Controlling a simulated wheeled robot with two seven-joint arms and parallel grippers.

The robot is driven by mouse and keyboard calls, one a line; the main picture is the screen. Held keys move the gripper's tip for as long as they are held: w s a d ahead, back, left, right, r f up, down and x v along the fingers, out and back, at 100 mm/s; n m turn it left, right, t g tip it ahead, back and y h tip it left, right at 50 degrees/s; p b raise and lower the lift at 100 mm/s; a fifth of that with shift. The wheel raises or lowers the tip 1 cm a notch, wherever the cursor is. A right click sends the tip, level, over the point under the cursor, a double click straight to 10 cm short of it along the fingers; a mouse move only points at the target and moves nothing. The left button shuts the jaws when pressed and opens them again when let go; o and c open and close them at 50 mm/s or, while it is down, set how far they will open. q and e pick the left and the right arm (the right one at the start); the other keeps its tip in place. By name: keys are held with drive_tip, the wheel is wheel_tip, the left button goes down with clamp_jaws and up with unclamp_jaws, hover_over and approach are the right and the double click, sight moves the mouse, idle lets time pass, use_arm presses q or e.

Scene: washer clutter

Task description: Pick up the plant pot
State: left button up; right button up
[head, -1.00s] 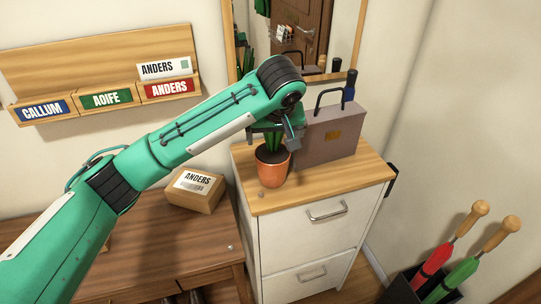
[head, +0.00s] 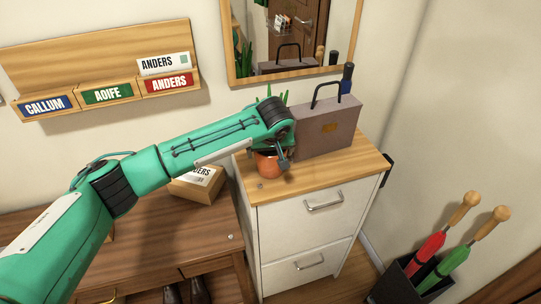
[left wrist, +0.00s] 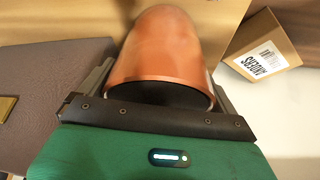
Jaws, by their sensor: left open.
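Green leaves show above and behind my left arm in the head view. In the left wrist view the pot (left wrist: 165,52) fills the middle, with its rim close to the gripper's palm. My left gripper (left wrist: 155,75) is open, with one finger on each side of the pot. My right gripper is not in view.
A mauve case (head: 328,128) with a dark handle stands close behind the pot to the right. A cardboard box (head: 197,190) labelled Anders sits on the lower wooden table (head: 160,240) to the left. A mirror (head: 290,75) hangs behind.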

use_arm(q)
drive_tip(key=c, duration=0.8)
drive_tip(key=shift+c, duration=1.1)
drive_tip(key=shift+r, duration=0.15)
